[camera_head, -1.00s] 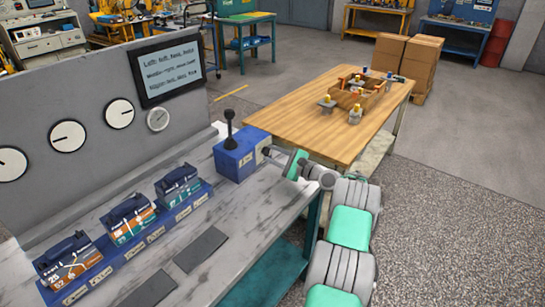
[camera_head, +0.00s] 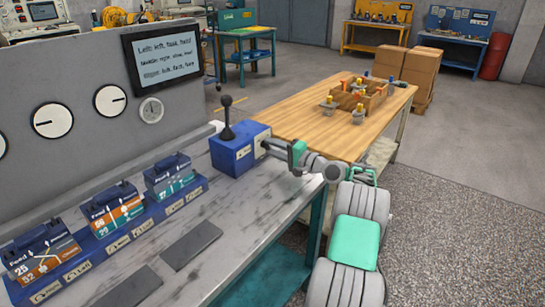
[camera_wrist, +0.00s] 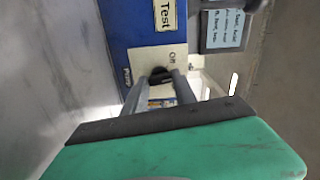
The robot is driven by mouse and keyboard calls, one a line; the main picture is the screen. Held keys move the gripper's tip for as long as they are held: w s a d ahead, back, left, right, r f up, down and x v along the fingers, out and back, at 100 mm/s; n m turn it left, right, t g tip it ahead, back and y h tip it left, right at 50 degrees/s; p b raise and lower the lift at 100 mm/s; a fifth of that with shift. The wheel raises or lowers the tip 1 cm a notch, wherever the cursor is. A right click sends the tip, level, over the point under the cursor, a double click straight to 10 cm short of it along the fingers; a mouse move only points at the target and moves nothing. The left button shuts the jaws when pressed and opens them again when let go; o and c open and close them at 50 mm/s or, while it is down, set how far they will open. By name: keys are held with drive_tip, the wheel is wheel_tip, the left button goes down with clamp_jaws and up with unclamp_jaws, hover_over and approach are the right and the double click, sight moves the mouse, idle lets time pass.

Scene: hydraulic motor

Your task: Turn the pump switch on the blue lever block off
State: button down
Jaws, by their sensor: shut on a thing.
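The blue lever block (camera_head: 231,156) stands at the far right end of the grey bench, with a black ball-topped lever (camera_head: 227,120) upright on top. My gripper (camera_head: 264,146) is at the block's right-hand face. In the wrist view the block (camera_wrist: 130,30) shows a yellow "Test" label and a pale plate (camera_wrist: 145,60) marked "Off" and "Pump". There my gripper (camera_wrist: 162,77) is shut on the dark pump switch (camera_wrist: 161,76) on that plate. The fingers hide part of the switch, so I cannot tell its setting.
Several blue-based boxes (camera_head: 116,208) line the bench (camera_head: 215,255) on the left, before a panel with gauges (camera_head: 52,121) and a text screen (camera_head: 165,55). A wooden table (camera_head: 300,122) with a tray of parts stands behind my gripper.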

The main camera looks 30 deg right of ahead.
drive_tip(key=n+b, duration=0.4)
drive_tip(key=shift+f, duration=0.3)
drive_tip(key=shift+r+n+b, duration=0.25)
drive_tip(key=shift+n+b, duration=1.05)
drive_tip(key=shift+n, duration=0.4)
drive_tip(key=c, duration=1)
unclamp_jaws()
drive_tip(key=v, duration=0.7)
drive_tip(key=shift+s+d+p, duration=0.15)
drive_tip(key=shift+s+p, duration=0.2)
drive_tip(key=shift+s, duration=0.05)
